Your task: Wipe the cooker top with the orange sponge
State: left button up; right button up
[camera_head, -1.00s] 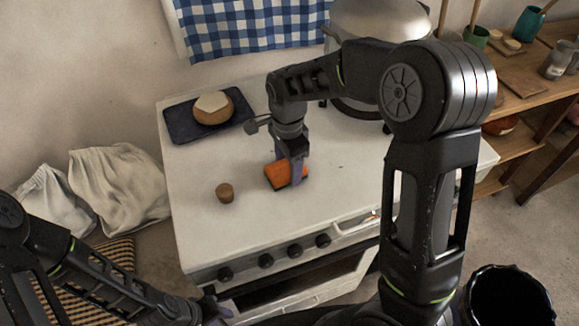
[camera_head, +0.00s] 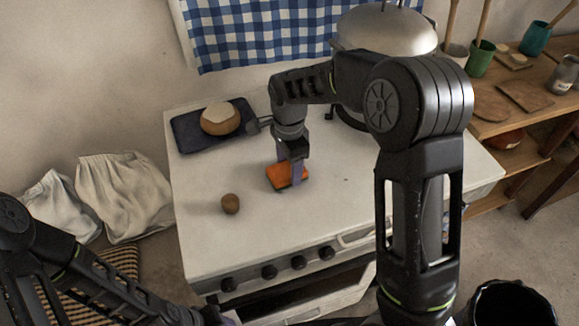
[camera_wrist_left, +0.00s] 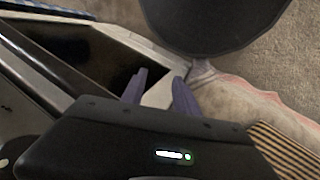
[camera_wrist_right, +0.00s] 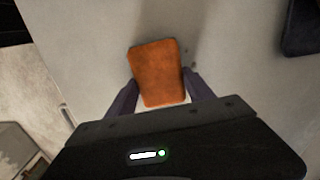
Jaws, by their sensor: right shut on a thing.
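The orange sponge (camera_head: 280,178) lies on the white cooker top (camera_head: 325,215), near its middle. My right gripper (camera_head: 292,170) points down and is shut on the sponge. In the right wrist view the sponge (camera_wrist_right: 159,73) sits between the two fingers, and a few dark specks (camera_wrist_right: 191,52) show on the cooker top beside it. Another small dark mark (camera_head: 346,180) shows right of the sponge in the head view. My left gripper (camera_wrist_left: 158,88) is empty, its fingers apart, low by the cooker's front; its tips are barely visible in the head view.
A small brown cork-like piece (camera_head: 230,204) is on the cooker top, left of the sponge. A dark blue board (camera_head: 188,137) with a round loaf (camera_head: 220,119) lies at the back left. A large metal pot (camera_head: 385,32) stands at the back right. White sacks (camera_head: 125,195) stand left of the cooker.

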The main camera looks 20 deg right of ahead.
jog(key=shift+w, duration=0.1)
jog(key=shift+w+f, duration=0.15)
jog(key=shift+w, duration=1.35)
jog(key=shift+w, duration=0.1)
jog(key=shift+w+d+p, duration=0.1)
jog(key=shift+w+p, duration=0.6)
jog(key=shift+w, duration=0.9)
jog(key=shift+r+p, duration=2)
jog(key=shift+r, duration=1.15)
